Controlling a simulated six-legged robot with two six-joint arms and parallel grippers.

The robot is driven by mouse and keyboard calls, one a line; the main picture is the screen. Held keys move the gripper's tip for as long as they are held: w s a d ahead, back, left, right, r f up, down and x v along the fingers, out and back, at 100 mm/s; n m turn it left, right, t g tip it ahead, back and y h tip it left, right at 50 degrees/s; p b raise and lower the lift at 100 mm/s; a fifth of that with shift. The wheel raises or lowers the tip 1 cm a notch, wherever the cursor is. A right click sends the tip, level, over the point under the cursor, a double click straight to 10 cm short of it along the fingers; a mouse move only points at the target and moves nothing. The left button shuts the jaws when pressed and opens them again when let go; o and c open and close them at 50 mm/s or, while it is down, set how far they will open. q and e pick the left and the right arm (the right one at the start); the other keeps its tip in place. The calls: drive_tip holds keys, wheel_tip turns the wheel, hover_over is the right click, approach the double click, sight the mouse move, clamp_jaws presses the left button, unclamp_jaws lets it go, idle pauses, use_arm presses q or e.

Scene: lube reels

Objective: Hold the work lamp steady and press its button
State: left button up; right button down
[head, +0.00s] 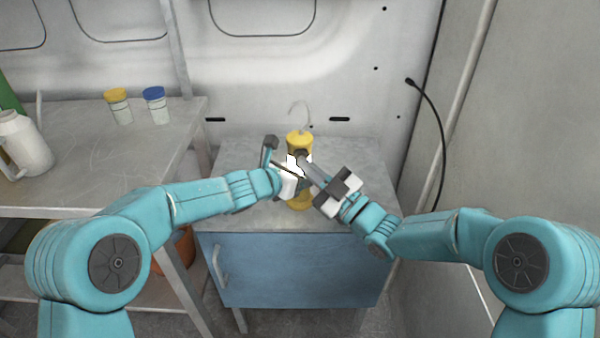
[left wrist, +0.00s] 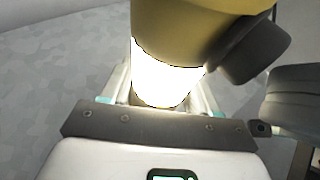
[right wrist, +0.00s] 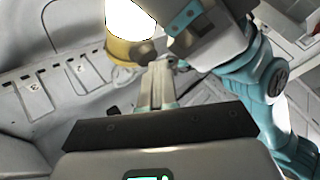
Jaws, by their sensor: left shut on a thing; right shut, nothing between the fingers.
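The work lamp (head: 299,143) stands upright on the grey top of a blue-fronted cabinet (head: 240,158). It has yellow ends, a hook on top and a bright white glowing middle. My left gripper (head: 290,172) is shut around the glowing part, which shows between its fingers in the left wrist view (left wrist: 160,75). A dark round button (left wrist: 258,50) sticks out of the lamp's yellow part. My right gripper (head: 306,165) is shut and empty, its tips close to the button (right wrist: 145,50) in the right wrist view. I cannot tell whether they touch it.
A metal bench (head: 80,160) at the left holds a yellow-lidded cup (head: 118,108), a blue-lidded cup (head: 156,106) and a white jug (head: 25,143). A black cable (head: 440,130) hangs on the wall at right. The cabinet top's right side is partly free.

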drive_tip(key=shift+w, duration=0.1)
idle(0.5)
use_arm(q)
drive_tip(key=shift+d, duration=0.1)
drive_tip(key=shift+s, duration=0.1)
use_arm(e)
drive_tip(key=shift+w+f, duration=0.1)
drive_tip(key=shift+w, duration=0.4)
use_arm(q)
drive_tip(key=shift+d, duration=0.1)
